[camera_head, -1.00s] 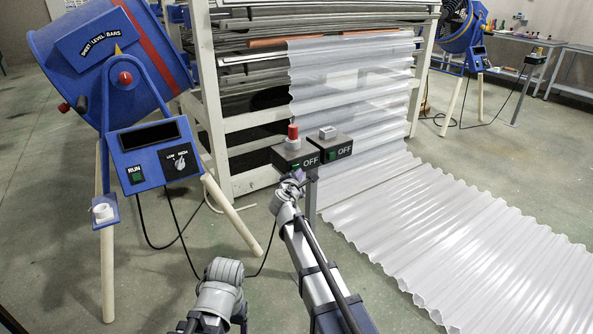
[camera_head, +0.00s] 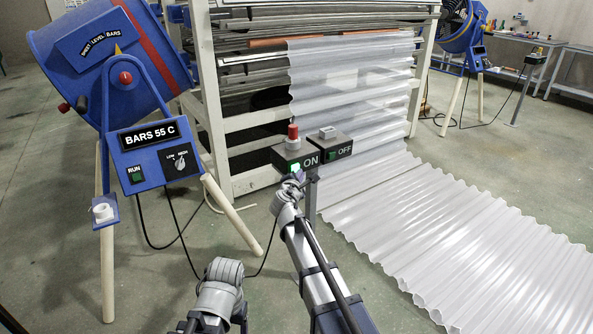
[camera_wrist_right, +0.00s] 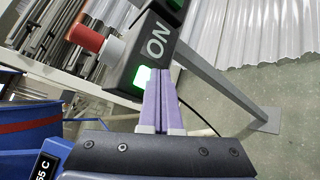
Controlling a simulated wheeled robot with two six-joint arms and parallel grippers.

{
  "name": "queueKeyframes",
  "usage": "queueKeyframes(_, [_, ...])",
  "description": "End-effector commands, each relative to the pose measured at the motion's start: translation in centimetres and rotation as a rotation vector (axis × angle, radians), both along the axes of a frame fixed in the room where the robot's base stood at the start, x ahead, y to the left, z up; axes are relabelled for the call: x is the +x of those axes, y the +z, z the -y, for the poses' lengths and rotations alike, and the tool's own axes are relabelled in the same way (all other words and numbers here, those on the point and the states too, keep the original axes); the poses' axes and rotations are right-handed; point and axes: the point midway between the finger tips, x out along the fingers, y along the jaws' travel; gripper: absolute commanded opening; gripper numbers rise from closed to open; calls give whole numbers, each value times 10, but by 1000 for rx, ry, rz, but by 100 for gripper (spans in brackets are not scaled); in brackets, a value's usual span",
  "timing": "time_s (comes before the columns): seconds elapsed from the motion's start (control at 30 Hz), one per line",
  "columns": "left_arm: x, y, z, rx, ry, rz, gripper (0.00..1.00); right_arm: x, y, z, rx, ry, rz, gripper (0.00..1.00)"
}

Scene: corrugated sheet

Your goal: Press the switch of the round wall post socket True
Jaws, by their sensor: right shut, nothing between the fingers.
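The round wall post socket (camera_head: 290,158) is a dark box on a post with a red round plug (camera_head: 293,132) on top. Its front reads ON, and its switch (camera_head: 295,168) glows green. In the right wrist view the box (camera_wrist_right: 128,70) is tilted and the lit switch (camera_wrist_right: 142,76) shows beside my fingertips. My right gripper (camera_head: 299,178) is shut and empty, its purple fingers (camera_wrist_right: 160,78) at the switch; I cannot tell whether they still touch it. My left arm shows at the bottom, but its gripper is not in view.
A second box (camera_head: 335,147) with a white square top reads OFF, close on the right. A blue machine (camera_head: 105,60) on the left has a lit display reading BARS 55 C (camera_head: 151,135). Corrugated clear sheet (camera_head: 450,230) lies on the floor at right.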

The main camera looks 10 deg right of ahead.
Motion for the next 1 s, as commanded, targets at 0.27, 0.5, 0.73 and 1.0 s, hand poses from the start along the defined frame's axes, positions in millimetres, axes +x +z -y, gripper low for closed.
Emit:
queueKeyframes(0.27, [0,0,0,0,0,0,76,-5,0,2,0,0,0,0])
queueKeyframes(0.5, [0,0,0,0,0,0,76,-9,0,3,0,0,0,0])
queueKeyframes(0.73, [0,0,0,0,0,0,76,-28,0,9,0,0,0,0])
queueKeyframes(1.0, [0,0,0,0,0,0,76,-52,0,18,0,-1,-1,0])
